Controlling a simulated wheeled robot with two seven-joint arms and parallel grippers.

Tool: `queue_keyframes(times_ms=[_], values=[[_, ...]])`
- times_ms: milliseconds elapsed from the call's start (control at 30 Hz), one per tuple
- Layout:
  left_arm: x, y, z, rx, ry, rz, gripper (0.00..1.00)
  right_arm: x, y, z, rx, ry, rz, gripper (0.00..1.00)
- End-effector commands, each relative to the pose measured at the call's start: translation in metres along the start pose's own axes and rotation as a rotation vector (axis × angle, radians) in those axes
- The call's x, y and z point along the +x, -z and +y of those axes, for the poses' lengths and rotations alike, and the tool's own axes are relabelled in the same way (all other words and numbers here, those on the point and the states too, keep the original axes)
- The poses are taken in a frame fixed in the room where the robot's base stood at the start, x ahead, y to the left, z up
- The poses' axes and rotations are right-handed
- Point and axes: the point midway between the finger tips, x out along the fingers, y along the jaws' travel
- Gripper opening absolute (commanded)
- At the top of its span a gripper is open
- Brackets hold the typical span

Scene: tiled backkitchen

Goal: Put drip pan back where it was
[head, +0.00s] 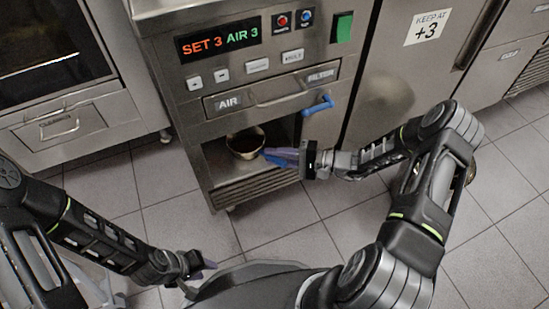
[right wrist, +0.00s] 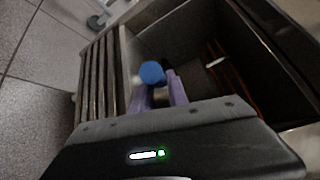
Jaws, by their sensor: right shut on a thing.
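The drip pan appears to be the round metal pan (head: 245,143) with a dark inside, in the open lower bay of the steel cabinet. My right gripper (head: 283,155) is at the right side of the bay opening, its purple fingers shut on a blue part that seems to be the pan's handle. In the right wrist view a blue rounded end (right wrist: 152,72) shows at the fingertips (right wrist: 160,85); the pan body is not clear there. My left gripper (head: 203,268) is low, over the floor and away from the pan; its finger gap is unclear.
The cabinet (head: 190,125) has a display, a drawer labelled AIR (head: 283,92) above the bay, and a blue lever (head: 319,105) at right. A slatted vent (head: 255,188) lies below the bay. An oven (head: 50,70) stands left. The tiled floor (head: 280,220) in front is free.

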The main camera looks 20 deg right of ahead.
Motion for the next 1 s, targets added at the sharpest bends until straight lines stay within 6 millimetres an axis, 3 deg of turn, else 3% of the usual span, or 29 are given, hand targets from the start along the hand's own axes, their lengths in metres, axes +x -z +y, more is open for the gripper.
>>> queue_keyframes(times_ms=[333, 367, 600, 1000], values=[[0.0032, 0.0005, -0.0008, 0.000, 0.000, 0.002, 0.36, 0.0005, 0.0009, 0.0028, 0.000, 0.002, -0.001, 0.00], [0.0031, 0.0006, -0.0008, 0.000, 0.000, 0.002, 0.36, 0.0003, 0.0009, 0.0032, 0.001, 0.000, 0.000, 0.21], [0.0020, 0.0005, -0.0003, 0.000, 0.000, 0.002, 0.36, 0.0001, 0.0006, 0.0022, 0.001, 0.000, 0.000, 0.40], [-0.0026, 0.0001, 0.0011, 0.001, 0.000, 0.000, 0.36, -0.0025, -0.0005, -0.0021, 0.001, 0.000, 0.001, 0.42]])
